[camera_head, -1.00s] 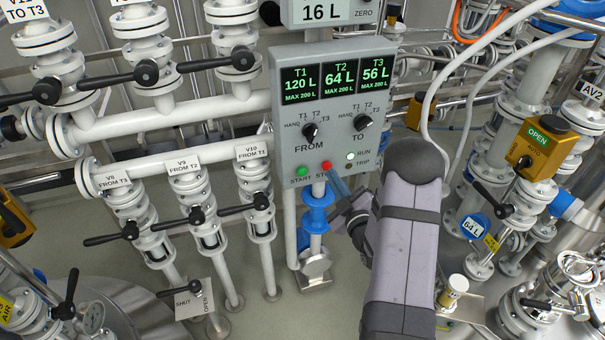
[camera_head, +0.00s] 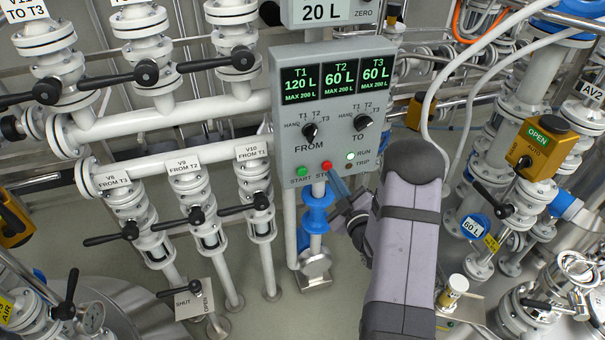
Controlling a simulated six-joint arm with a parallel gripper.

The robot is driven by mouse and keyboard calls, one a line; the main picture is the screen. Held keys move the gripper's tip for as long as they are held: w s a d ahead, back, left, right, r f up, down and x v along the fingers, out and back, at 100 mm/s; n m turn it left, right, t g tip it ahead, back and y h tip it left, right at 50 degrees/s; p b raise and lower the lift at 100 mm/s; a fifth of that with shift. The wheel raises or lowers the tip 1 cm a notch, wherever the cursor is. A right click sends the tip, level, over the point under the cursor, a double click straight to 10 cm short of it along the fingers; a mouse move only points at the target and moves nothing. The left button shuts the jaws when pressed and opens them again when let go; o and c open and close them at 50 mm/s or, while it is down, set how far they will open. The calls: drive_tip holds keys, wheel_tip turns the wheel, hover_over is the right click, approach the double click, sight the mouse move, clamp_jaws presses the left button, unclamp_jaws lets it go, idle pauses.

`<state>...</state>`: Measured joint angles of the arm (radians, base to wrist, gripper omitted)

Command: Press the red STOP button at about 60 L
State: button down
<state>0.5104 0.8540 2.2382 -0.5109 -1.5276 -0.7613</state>
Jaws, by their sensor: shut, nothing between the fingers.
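The red STOP button (camera_head: 326,166) sits at the bottom of the grey control panel (camera_head: 284,150), right of the green START button (camera_head: 302,171). My gripper (camera_head: 334,178) is shut and empty, its blue-grey tips just below and right of the STOP button. The tips partly cover the STOP label; I cannot tell whether they touch the button. The panel's display reads T1 120 L, T2 60 L (camera_head: 339,80), T3 60 L (camera_head: 376,75). The RUN lamp (camera_head: 350,156) is lit white and the TRIP lamp (camera_head: 349,165) is dark.
The FROM knob (camera_head: 310,130) and TO knob (camera_head: 361,122) sit above the buttons. A counter above the panel (camera_head: 321,12) reads 20 L. Valves and white pipes (camera_head: 180,120) crowd the left. A yellow AV2 actuator (camera_head: 537,142) marked OPEN and a 60 L gauge (camera_head: 473,228) are at right.

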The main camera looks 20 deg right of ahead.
drive_tip(key=shift+w, duration=0.5)
drive_tip(key=shift+w, duration=0.25)
drive_tip(key=shift+s+b, duration=0.25)
drive_tip(key=shift+b, duration=0.2)
idle(6.8)
